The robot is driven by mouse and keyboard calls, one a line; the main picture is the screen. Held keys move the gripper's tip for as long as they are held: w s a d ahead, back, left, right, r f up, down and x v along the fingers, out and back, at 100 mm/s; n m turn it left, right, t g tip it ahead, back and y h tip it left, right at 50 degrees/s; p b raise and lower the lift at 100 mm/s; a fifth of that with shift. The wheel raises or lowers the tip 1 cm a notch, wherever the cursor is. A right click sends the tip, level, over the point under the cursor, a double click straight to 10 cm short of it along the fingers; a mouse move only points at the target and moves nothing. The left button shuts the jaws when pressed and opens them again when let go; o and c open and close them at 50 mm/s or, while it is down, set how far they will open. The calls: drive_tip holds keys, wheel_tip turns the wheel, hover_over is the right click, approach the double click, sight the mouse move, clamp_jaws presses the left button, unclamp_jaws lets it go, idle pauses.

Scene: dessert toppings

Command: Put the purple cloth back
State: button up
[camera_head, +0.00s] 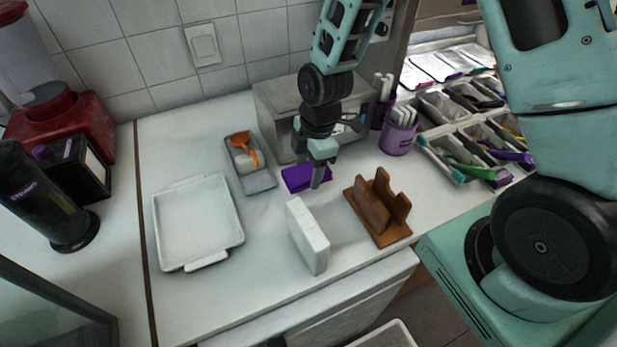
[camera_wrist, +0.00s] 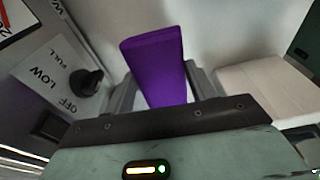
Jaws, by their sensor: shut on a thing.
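The purple cloth (camera_head: 297,179) is a flat, folded purple piece in front of the grey appliance in the head view. In the wrist view the purple cloth (camera_wrist: 158,62) stands out from between the fingers. My gripper (camera_head: 317,176) points down at the cloth's right part. In the wrist view my gripper (camera_wrist: 160,92) is shut on the cloth, with a finger on either side of it. The cloth's lower end is hidden by the gripper body in the wrist view.
A white block (camera_head: 308,237) and a brown wooden holder (camera_head: 378,207) stand in front. A white tray (camera_head: 160,240) lies left. A grey tray (camera_head: 262,184) holds an orange scoop (camera_head: 243,141). The grey appliance (camera_head: 275,120) stands close behind; purple cups (camera_head: 396,139) stand right.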

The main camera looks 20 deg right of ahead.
sight(309, 180)
drive_tip(key=shift+f, duration=2.05)
drive_tip(key=shift+f, duration=0.1)
drive_tip(key=o, duration=1)
drive_tip(key=shift+c, duration=0.2)
drive_tip(key=r, duration=0.4)
drive_tip(key=d+r, duration=0.1)
drive_tip(key=r, duration=0.3)
drive_tip(key=r+b, duration=0.1)
drive_tip(key=r, duration=0.3)
drive_tip(key=shift+d, duration=0.35)
drive_tip(key=s+a+r+m, duration=0.2)
drive_tip(key=s+r+m, duration=0.1)
drive_tip(key=s, duration=0.3)
drive_tip(key=s+a+r+m, duration=0.3)
drive_tip(key=s+m, duration=0.1)
drive_tip(key=s, duration=0.3)
drive_tip(key=s+a+r+m+h, duration=0.1)
drive_tip(key=s+a+r+m, duration=0.2)
drive_tip(key=s, duration=0.4)
drive_tip(key=shift+s+a+r, duration=0.15)
drive_tip(key=shift+a+r, duration=0.1)
drive_tip(key=shift+r, duration=0.2)
